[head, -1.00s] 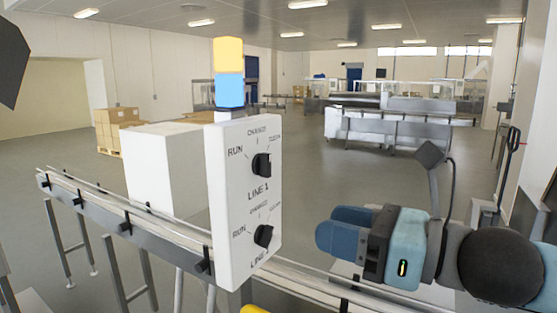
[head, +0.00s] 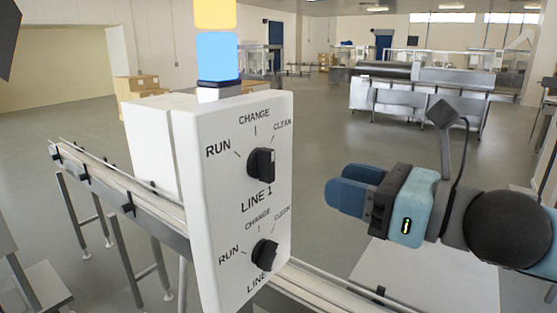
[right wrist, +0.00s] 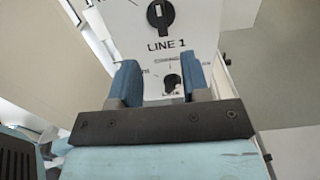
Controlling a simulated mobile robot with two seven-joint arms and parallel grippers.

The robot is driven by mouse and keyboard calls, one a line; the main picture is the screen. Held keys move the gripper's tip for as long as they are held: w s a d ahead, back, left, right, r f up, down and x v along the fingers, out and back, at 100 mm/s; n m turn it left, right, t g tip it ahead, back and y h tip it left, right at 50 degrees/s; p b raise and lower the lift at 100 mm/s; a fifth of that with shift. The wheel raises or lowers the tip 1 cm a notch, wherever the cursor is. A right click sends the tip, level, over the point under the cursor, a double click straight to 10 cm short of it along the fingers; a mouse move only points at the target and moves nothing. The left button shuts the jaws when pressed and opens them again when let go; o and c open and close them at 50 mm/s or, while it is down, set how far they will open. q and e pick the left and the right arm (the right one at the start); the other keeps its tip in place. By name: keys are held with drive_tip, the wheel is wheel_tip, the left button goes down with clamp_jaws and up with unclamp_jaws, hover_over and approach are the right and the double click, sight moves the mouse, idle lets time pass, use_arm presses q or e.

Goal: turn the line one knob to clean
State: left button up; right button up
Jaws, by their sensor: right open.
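The line one knob (head: 261,165) is a round black dial with a raised grip, on the upper part of a white control panel (head: 215,230). RUN, CHANGE and CLEAN are printed around it. Its grip stands about upright, roughly toward CHANGE. The knob also shows at the top of the right wrist view (right wrist: 160,14). My right gripper (head: 345,190) is open and empty, to the right of the panel and apart from it. In the right wrist view its blue fingers (right wrist: 160,85) frame the panel below the LINE 1 label. My left gripper is not in view.
A second, similar black knob (head: 265,254) sits lower on the same panel. A blue and yellow light stack (head: 217,55) stands on top. A conveyor rail (head: 150,205) runs past the panel. Open floor lies behind, with cartons (head: 140,88) and steel machines (head: 420,95) farther back.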

sight(273, 164)
drive_tip(key=p+x, duration=0.2)
drive_tip(key=x, duration=0.9)
drive_tip(key=shift+w+a, duration=0.15)
clamp_jaws()
